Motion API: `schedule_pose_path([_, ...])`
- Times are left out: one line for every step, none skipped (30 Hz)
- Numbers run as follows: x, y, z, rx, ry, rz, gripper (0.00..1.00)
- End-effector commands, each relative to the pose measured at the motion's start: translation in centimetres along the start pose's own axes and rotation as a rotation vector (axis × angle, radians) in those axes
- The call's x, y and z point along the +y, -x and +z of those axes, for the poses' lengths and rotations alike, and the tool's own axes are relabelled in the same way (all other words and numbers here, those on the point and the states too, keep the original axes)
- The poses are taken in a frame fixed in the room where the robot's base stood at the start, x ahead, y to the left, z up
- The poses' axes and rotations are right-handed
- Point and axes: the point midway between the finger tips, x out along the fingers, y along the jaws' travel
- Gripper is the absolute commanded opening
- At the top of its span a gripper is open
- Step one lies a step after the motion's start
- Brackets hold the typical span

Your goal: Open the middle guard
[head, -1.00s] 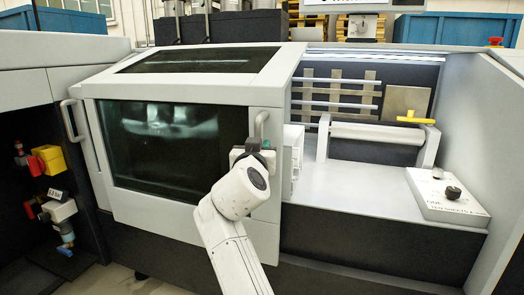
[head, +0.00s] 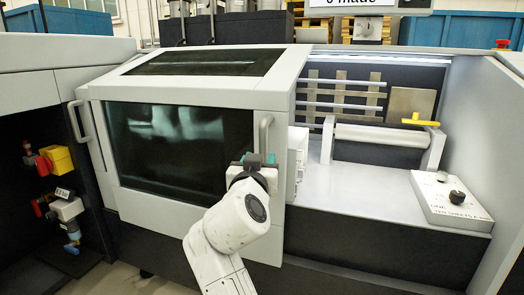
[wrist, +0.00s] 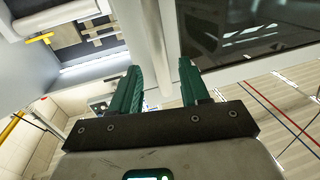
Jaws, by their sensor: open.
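The middle guard (head: 97,140) is a pale grey hood with a large dark window (head: 165,145), and it is shut over the machine. Its right upright handle (head: 266,133) is on the right of the front panel; another handle (head: 75,121) is at the left edge. My gripper (head: 259,158) is just below the right handle, in front of the panel, with no clear grip on it. In the wrist view its green fingers (wrist: 160,72) are apart.
To the right is an open bay with a roller (head: 380,135), a yellow lever (head: 420,121) and a control panel with a black knob (head: 457,197). At left, a dark recess holds red and yellow valves (head: 58,159). Floor shows at bottom left.

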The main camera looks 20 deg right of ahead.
Motion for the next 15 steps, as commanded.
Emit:
schedule_pose_path([-0.1,1.0,-0.1,0.000,0.001,-0.002,0.46])
schedule_pose_path([-0.1,1.5,-0.1,0.000,0.001,-0.002,0.46])
schedule_pose_path([-0.1,2.1,-0.1,-0.001,0.001,-0.003,0.46])
schedule_pose_path([-0.1,2.6,-0.1,-0.001,0.001,-0.003,0.46])
schedule_pose_path([-0.1,3.0,-0.1,-0.001,0.000,-0.003,0.46])
schedule_pose_path([-0.1,3.4,0.0,-0.001,0.001,-0.003,0.46])
schedule_pose_path([-0.1,3.7,0.0,0.000,0.001,-0.003,0.46])
schedule_pose_path([-0.1,3.9,0.0,0.000,0.000,-0.002,0.46])
schedule_pose_path([-0.1,4.1,0.0,-0.001,0.000,-0.002,0.46])
schedule_pose_path([-0.1,4.3,0.0,-0.001,0.001,-0.001,0.46])
schedule_pose_path([-0.1,4.4,0.0,-0.001,0.001,-0.001,0.46])
schedule_pose_path([-0.1,4.5,0.0,-0.001,0.000,-0.001,0.46])
schedule_pose_path([-0.1,4.5,0.0,-0.001,0.000,-0.001,0.46])
schedule_pose_path([-0.1,4.5,0.0,-0.001,0.000,-0.001,0.46])
schedule_pose_path([-0.1,4.5,0.1,-0.001,0.000,-0.001,0.46])
